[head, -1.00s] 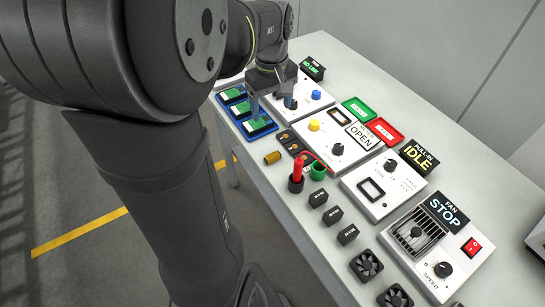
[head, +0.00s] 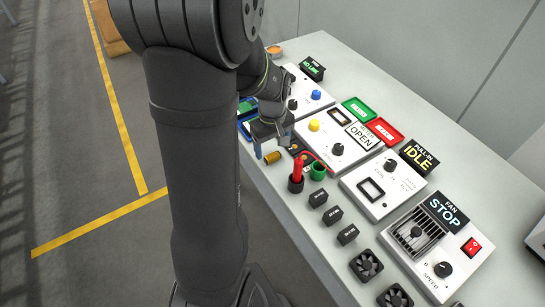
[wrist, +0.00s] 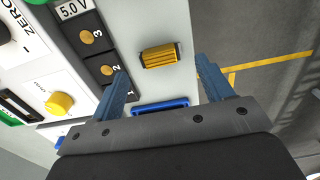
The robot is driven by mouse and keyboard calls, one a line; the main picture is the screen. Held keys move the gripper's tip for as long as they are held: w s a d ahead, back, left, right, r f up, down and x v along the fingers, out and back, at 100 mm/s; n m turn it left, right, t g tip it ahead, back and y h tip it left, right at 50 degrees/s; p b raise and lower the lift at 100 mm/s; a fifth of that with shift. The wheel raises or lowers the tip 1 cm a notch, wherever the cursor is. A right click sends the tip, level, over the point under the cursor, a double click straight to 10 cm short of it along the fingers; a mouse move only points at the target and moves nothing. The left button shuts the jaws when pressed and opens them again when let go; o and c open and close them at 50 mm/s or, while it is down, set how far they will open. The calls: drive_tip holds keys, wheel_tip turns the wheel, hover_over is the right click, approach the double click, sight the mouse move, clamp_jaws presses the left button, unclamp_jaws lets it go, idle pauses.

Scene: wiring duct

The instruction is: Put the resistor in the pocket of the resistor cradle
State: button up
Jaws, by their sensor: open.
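The resistor, a ribbed gold cylinder, lies on the table near its front edge in the head view (head: 272,158). In the wrist view the resistor (wrist: 160,55) lies crosswise just beyond the fingertips, between their lines. My gripper (head: 273,146) is open and empty, above the table close to the resistor. Its two blue fingers also show in the wrist view (wrist: 162,70), apart from the resistor. I cannot tell which thing is the resistor cradle, or see its pocket clearly.
Black blocks with gold discs (wrist: 107,70), numbered, stand left of the resistor in the wrist view. A red probe (head: 297,172) stands in a black cup beside a green cup (head: 318,170). A blue tray (wrist: 160,107) is close to the gripper. The table edge is near.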

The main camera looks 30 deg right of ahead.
sight(273, 155)
drive_tip(key=shift+f, duration=1.5)
drive_tip(key=shift+c, duration=0.4)
drive_tip(key=c, duration=1)
drive_tip(key=shift+r, duration=0.1)
